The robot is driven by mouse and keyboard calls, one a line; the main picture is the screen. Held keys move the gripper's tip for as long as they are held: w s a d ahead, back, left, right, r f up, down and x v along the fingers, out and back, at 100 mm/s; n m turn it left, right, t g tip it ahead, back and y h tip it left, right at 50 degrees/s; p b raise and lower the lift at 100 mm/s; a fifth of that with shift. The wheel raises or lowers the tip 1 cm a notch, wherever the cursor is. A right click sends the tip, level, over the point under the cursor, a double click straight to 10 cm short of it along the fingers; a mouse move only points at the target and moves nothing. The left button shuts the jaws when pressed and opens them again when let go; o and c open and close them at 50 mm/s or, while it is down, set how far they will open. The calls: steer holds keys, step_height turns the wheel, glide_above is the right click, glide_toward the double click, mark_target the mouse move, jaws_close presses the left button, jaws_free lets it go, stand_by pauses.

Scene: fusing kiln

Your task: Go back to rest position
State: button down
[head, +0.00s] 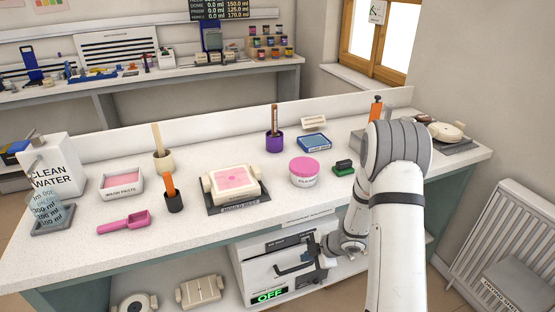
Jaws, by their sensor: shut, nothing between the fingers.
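My arm comes in from the right front and bends down past the front edge of the white speckled bench (110,255). My gripper (312,252) is in front of the white kiln (262,277) under the bench, close to its front. It is shut, and I see nothing held in it. Dark bar-like parts overlap around the gripper, so I cannot tell whether it touches the kiln's handle. A green "OFF" display (270,295) shows low on the kiln's front. My arm hides part of the bench's right side.
On the bench stand a white mould with pink fill (235,182), a pink-lidded jar (304,171), a wash paste tray (122,184), a pink scoop (124,222) and a clean water container (50,165). Pale moulds (200,290) lie on the lower shelf.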

steer(key=w+d+r+m+t+h, duration=0.1)
steer(key=d+r+m+h, duration=0.2)
steer(key=r, duration=0.3)
steer(key=w+d+r+m+t+h, duration=0.1)
steer(key=d+r+m+t+h, duration=0.1)
steer(key=r, duration=0.4)
steer(key=s+d+r+m+h, duration=0.3)
steer(key=s+r+m, duration=0.25)
steer(key=r, duration=0.35)
steer(key=s+a+r+m+g, duration=0.1)
steer(key=s+a+r+m, duration=0.1)
steer(key=s, duration=0.5)
steer(key=s+a+r+m+g+y, duration=0.1)
steer(key=s+a+r+m+g, duration=0.1)
steer(key=s, duration=0.5)
steer(key=s+a+r+m+g, duration=0.1)
steer(key=s+r+m, duration=0.3)
steer(key=s, duration=0.4)
steer(key=shift+a+r+m+g+y, duration=0.3)
steer(key=shift+a+r+m+y, duration=0.1)
steer(key=shift+a+m, duration=0.4)
